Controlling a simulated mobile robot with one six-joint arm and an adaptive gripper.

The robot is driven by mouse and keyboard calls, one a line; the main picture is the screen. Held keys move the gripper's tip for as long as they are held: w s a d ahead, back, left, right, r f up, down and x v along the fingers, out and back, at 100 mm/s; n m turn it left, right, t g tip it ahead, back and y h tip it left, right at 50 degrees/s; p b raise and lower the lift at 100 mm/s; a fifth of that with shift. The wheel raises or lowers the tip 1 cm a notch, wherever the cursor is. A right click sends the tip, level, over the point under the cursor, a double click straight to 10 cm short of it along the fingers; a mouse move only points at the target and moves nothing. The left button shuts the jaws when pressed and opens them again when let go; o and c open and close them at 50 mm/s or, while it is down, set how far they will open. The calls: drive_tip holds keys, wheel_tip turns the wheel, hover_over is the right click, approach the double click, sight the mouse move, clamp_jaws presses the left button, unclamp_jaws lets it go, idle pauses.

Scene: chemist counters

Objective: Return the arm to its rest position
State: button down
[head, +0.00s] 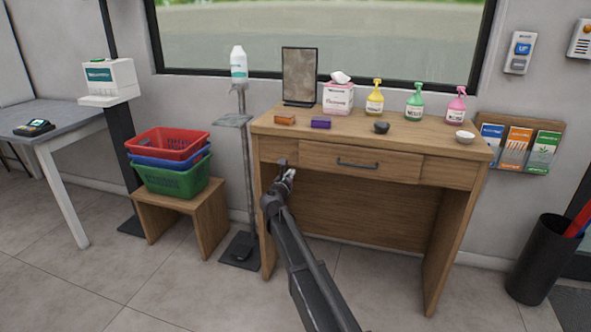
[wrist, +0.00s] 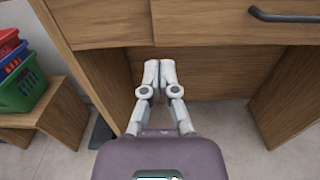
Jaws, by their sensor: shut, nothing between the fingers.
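My gripper (head: 289,176) is at the end of my arm, in front of the wooden desk (head: 290,232) and below its top, near the left drawer front. In the wrist view my gripper (wrist: 159,64) has its two fingers together, with nothing between them. The desk's drawer front and dark handle (wrist: 285,16) are above and to the right of the fingers in that view. My arm reaches up from the bottom of the head view toward the desk.
On the desk stand several spray bottles (head: 414,103), a tissue box (head: 338,98), a dark frame (head: 300,77) and small boxes. Left are a bottle stand (head: 247,180) and stacked baskets (head: 170,180) on a stool (head: 205,215). A black bin (head: 535,262) stands right. The floor in front is clear.

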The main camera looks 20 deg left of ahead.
drive_tip(key=shift+s, duration=0.6)
drive_tip(key=shift+d, duration=0.15)
